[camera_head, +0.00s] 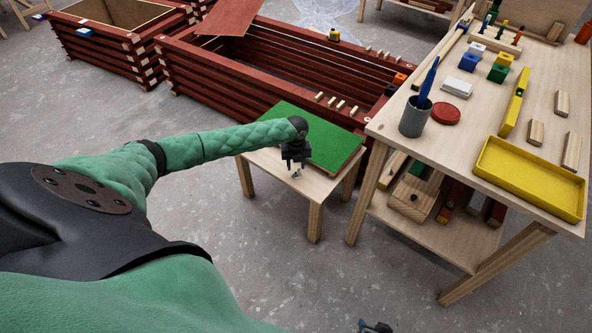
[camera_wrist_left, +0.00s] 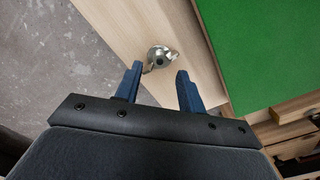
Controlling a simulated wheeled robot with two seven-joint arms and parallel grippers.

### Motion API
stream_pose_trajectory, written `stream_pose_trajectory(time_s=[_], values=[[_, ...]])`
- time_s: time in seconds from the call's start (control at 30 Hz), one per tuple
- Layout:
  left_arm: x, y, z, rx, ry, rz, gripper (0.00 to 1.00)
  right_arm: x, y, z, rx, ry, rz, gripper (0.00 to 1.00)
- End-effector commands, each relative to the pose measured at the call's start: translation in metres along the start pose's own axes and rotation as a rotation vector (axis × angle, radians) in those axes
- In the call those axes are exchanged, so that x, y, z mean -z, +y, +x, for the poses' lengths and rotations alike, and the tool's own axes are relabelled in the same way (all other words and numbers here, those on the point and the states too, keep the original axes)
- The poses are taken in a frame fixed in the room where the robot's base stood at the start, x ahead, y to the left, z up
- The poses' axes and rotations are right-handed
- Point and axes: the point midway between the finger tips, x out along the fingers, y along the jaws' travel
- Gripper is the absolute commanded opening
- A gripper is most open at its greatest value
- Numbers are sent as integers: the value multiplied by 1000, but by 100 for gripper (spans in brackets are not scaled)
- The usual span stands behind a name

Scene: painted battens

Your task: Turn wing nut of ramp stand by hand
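The ramp stand is a small light-wood stand (camera_head: 315,190) with a green board (camera_head: 325,140) on top. A metal wing nut (camera_wrist_left: 160,57) sits on its bare wood strip beside the board; in the head view it is a tiny shiny spot (camera_head: 296,174) under my left gripper (camera_head: 295,163). In the left wrist view my left gripper (camera_wrist_left: 159,72) is open, its two blue fingers apart, with the nut just beyond the gap between the tips. Nothing is held. A small dark part of my right gripper (camera_head: 375,327) shows at the bottom edge; its fingers are not clear.
A workbench (camera_head: 440,150) stands to the right with a yellow tray (camera_head: 530,178), a grey cup (camera_head: 414,118) and several blocks; its lower shelf holds offcuts. Dark red slatted frames (camera_head: 225,75) stand behind the stand. The floor in front is clear.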

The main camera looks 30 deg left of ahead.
Motion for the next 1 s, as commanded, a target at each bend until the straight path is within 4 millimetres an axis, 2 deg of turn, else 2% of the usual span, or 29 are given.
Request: stream_pose_trajectory(time_s=[0.1,0.3,0.63,0.67,0.83,1.0], values=[[1,0,17,-1,2,0,39,1,-1,-2,0,-2,0,36],[1,0,34,0,1,-1,39,2,-1,-4,1,-4,0,36],[0,0,37,0,0,-1,39,1,-2,-4,2,-6,0,36],[0,0,37,0,0,-1,36,1,-2,-4,2,-6,0,36],[0,0,37,0,0,-1,2,1,-2,-4,2,-6,0,36],[0,0,37,-1,0,-1,0,2,-2,-4,1,-6,0,36]])
